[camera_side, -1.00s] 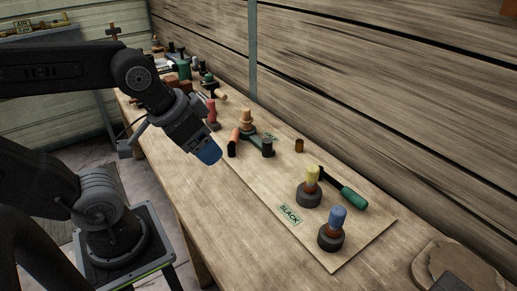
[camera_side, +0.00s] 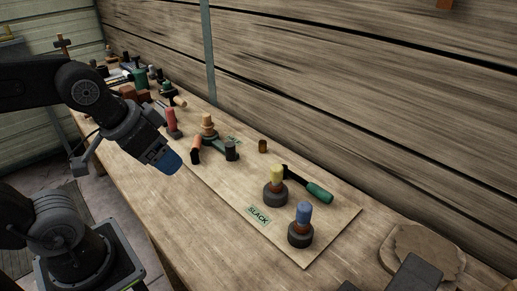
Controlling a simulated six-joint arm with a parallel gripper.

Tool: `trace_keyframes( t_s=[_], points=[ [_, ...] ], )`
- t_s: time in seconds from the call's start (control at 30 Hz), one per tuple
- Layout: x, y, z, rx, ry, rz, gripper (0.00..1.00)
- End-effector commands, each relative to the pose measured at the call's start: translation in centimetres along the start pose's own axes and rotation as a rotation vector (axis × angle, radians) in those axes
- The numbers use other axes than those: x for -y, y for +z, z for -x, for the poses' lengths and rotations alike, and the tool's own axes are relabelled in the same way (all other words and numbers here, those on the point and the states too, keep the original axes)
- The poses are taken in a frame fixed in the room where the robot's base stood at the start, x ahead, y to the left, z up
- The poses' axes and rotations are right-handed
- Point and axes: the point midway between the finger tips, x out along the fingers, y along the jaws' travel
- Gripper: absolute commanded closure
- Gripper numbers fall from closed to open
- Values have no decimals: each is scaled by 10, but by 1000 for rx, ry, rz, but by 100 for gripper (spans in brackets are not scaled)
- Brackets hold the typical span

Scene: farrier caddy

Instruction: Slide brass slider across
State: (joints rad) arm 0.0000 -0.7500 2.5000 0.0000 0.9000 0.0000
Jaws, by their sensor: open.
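My gripper (camera_side: 168,163), with blue tips, hangs over the bench at the left of the board, pointing down and right. It is open, and nothing shows between its fingers. A pale board (camera_side: 312,245) with a green SLACK label (camera_side: 259,215) lies on the bench. A small brownish, brass-like cylinder (camera_side: 262,146) stands near the board's back edge, well right of my gripper and apart from it. I cannot tell whether it is the brass slider. A dark green bar with a dark knob (camera_side: 231,151) lies at the board's far left end.
Yellow-topped (camera_side: 276,174) and blue-topped (camera_side: 304,214) pegs stand in dark round bases. A green-handled tool (camera_side: 318,193) lies behind them. An orange-handled piece (camera_side: 196,147) and a red one (camera_side: 172,120) stand near my gripper. The plank wall bounds the back.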

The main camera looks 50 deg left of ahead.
Motion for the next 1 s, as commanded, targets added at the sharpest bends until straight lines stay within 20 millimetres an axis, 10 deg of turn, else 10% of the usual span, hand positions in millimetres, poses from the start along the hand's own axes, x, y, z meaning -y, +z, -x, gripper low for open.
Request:
trace_keyframes(
  t_s=[0.47, 0.77, 1.0],
  points=[
    [2, -20, -2, 20, 7, -29, 45],
    [26, -124, -41, 92, 74, -199, 45],
    [69, -197, -110, 118, 147, -335, 45]
  ],
)
